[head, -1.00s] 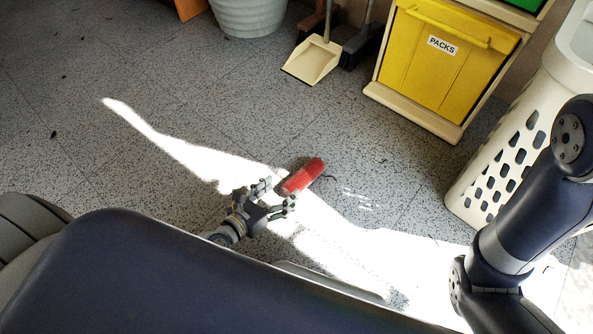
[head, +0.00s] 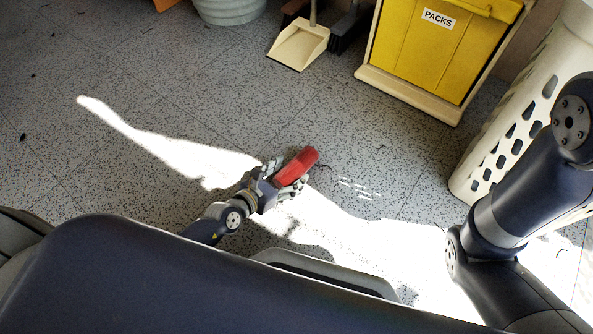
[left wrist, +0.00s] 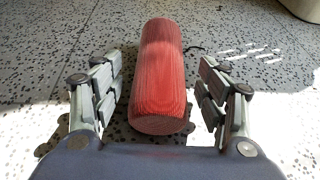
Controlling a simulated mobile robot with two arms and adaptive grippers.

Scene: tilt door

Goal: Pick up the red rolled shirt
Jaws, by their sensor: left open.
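The red rolled shirt (head: 297,166) lies on the speckled floor, at the edge of a sunlit patch in the head view. My left gripper (head: 283,176) is open, with its fingers on either side of the roll's near end. In the left wrist view the red rolled shirt (left wrist: 158,75) lies lengthwise between the spread fingers of my left gripper (left wrist: 158,88). Gaps show between the roll and the fingers on both sides. My right arm shows at the right of the head view, but its gripper is out of view.
A beige dustpan (head: 298,46) stands at the back. A yellow PACKS bin (head: 430,50) in a cream frame is behind to the right. A white perforated basket (head: 508,130) stands at the right. Floor around the roll is mostly clear.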

